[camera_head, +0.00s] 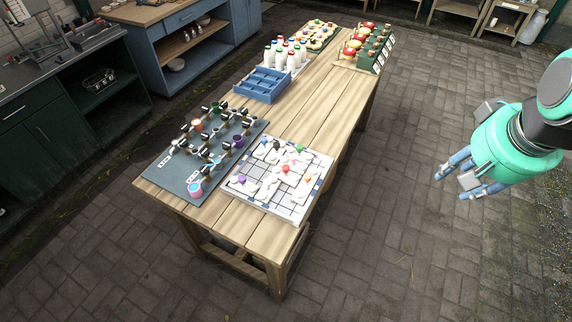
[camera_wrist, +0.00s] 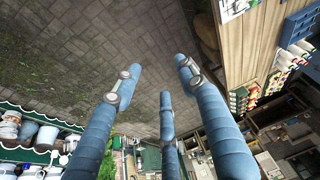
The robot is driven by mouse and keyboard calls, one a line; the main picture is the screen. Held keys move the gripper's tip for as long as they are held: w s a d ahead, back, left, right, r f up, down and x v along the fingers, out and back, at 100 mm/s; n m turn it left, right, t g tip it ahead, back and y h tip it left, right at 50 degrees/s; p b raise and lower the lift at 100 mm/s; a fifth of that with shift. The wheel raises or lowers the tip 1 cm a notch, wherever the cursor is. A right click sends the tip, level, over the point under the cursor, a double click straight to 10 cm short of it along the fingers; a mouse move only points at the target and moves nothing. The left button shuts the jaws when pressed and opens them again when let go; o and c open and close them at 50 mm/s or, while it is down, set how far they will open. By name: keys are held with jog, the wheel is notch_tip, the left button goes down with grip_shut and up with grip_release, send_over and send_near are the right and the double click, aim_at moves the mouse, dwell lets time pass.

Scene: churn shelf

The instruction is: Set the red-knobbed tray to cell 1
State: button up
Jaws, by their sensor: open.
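My gripper (camera_head: 468,178) hangs over the paved floor to the right of the table, far from everything on it. Its blue fingers (camera_wrist: 157,85) are spread and empty in the wrist view. A white gridded board (camera_head: 302,208) lies at the table's near right, holding several white pieces with coloured knobs. One of them has a red knob (camera_head: 285,168). Red and yellow things (camera_head: 352,46) also stand at a green rack (camera_head: 372,62) with white labels at the far right. I cannot tell which is the red-knobbed tray, and I cannot read any cell numbers.
A dark panel (camera_head: 175,178) with several knobs and cups lies left of the board. A blue divided crate (camera_head: 262,87) and several white bottles (camera_head: 290,60) stand behind. A coloured set (camera_head: 318,35) is at the far end. Bare planks (camera_head: 305,115) show mid-table.

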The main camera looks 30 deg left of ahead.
jog(key=w+a+f+n+g, duration=0.2)
jog(key=w+a+f, duration=0.1)
jog(key=w+a, duration=0.85)
jog(key=n+g, duration=0.2)
jog(key=n, duration=0.3)
send_over(286, 167)
notch_tip(286, 167, down, 22)
jog(key=shift+w+f+h+p, duration=0.1)
jog(key=shift+f+h+p, duration=0.15)
jog(key=shift+h+p, duration=0.2)
jog(key=shift+f, duration=0.1)
notch_tip(286, 167, down, 14)
jog(key=shift+r+b, duration=0.2)
jog(key=shift+b, duration=0.65)
grip_shut()
